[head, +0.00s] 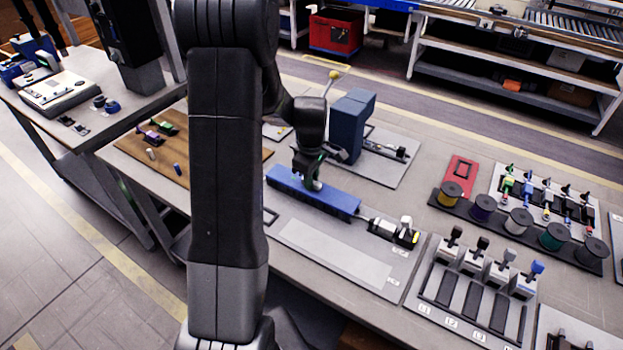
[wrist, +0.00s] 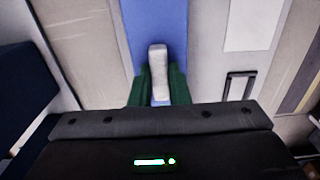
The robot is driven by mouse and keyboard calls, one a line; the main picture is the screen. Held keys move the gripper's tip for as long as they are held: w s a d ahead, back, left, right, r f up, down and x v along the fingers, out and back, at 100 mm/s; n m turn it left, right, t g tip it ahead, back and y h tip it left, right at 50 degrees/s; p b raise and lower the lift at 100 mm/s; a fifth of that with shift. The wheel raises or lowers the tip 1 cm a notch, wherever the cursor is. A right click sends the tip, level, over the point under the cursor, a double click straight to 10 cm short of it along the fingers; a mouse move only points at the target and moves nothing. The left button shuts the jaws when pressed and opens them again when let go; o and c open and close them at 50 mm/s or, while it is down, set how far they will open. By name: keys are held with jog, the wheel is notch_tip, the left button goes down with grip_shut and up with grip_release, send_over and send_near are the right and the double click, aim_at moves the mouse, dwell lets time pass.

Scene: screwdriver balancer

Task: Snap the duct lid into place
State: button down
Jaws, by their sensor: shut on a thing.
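A long blue piece (head: 335,201), which looks like the duct lid, lies along the back of a light grey board (head: 345,262) on the bench. In the wrist view the blue piece (wrist: 156,22) runs away from me between my green fingers (wrist: 159,85). They are shut on a pale upright grip (wrist: 158,58) on its top. I cannot tell whether the lid is seated, as its underside is hidden.
A dark blue block-shaped fixture (head: 350,125) stands just behind the lid. A small device with a yellow part (head: 393,232) sits off the lid's right end. Spools (head: 519,221) and levers (head: 487,262) stand farther right. My arm hides part of the bench's left.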

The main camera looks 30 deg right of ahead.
jog(key=c, duration=1.3)
grip_release()
notch_tip(320, 180, up, 14)
jog(key=shift+b, duration=0.35)
jog(key=shift+f, duration=0.2)
notch_tip(320, 180, down, 14)
jog(key=shift+r+p, duration=0.25)
jog(key=shift+p, duration=0.25)
